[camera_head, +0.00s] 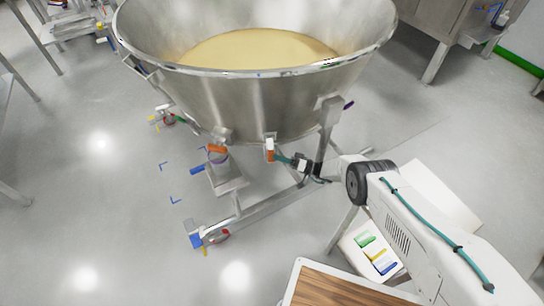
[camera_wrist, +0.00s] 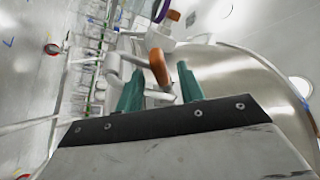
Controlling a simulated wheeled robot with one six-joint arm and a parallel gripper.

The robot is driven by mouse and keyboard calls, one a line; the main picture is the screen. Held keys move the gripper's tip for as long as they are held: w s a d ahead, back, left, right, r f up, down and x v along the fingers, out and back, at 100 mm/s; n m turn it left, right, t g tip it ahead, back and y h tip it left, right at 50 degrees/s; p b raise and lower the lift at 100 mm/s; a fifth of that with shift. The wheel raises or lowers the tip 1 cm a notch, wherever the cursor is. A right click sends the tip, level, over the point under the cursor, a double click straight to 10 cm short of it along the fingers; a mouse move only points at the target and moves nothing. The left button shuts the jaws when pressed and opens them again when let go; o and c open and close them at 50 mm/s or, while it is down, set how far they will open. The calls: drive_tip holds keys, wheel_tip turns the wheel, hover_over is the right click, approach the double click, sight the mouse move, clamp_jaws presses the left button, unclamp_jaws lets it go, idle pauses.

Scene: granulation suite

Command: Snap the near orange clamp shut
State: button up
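The orange clamp lever (camera_head: 270,156) is on the outside of the steel bowl (camera_head: 250,100), below its rim at the near side. In the wrist view the orange lever (camera_wrist: 158,66) shows between and just beyond the two teal fingertips. My gripper (camera_head: 284,160) is close to the lever's right side in the head view. In the wrist view my gripper (camera_wrist: 160,76) is open, with a gap on both sides of the lever; I cannot tell whether it touches. A second orange clamp (camera_head: 217,149) sits further left on the bowl. The clamp's hinge is partly hidden.
The bowl holds pale powder (camera_head: 255,50) and stands on a wheeled steel frame (camera_head: 245,218). The floor at left is mostly clear.

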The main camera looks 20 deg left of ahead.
sight(271, 156)
drive_tip(key=shift+x, duration=1.6)
clamp_jaws()
